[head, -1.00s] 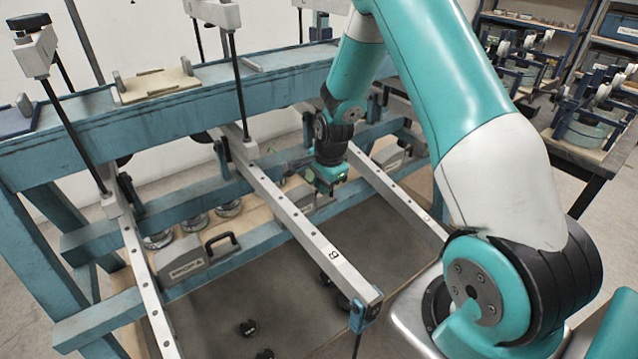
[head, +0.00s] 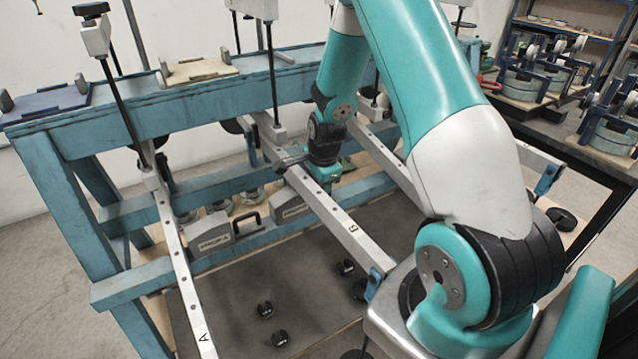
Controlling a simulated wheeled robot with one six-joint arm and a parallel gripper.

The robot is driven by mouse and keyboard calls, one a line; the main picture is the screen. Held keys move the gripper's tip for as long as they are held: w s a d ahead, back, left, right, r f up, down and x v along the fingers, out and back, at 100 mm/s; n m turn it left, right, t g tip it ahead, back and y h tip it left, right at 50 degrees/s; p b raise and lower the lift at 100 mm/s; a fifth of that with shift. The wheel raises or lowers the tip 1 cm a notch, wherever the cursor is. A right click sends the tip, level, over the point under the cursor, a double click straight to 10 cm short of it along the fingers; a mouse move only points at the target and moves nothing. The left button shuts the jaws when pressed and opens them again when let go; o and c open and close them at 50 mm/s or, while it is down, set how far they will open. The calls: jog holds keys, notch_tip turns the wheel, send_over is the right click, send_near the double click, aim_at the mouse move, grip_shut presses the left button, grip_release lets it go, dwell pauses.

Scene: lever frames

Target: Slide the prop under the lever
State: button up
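Lever B (head: 335,213) is a long pale bar running from the blue frame toward me, with a blue end piece. Lever A (head: 183,268) runs beside it on the left, and a third lever (head: 386,160) is on the right. A grey prop with a black handle (head: 212,236) sits on the low board between levers A and B. A second grey prop (head: 290,208) sits just left of lever B, partly hidden by it. My gripper (head: 292,156) is low by lever B, near its right side; its fingers are too small and covered to read.
The blue frame (head: 130,127) stands across the back with upright black rods. Several black round pieces (head: 265,310) lie on the dark floor board in front. A dark side table (head: 580,140) with green devices stands at the right.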

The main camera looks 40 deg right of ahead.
jog(key=shift+d, duration=0.15)
jog(key=shift+s+r, duration=0.15)
jog(key=shift+r, duration=0.4)
jog(key=s+r+b, duration=0.1)
jog(key=s+r, duration=0.2)
jog(key=r, duration=1.3)
jog(key=shift+a, duration=0.35)
jog(key=shift+s, duration=0.1)
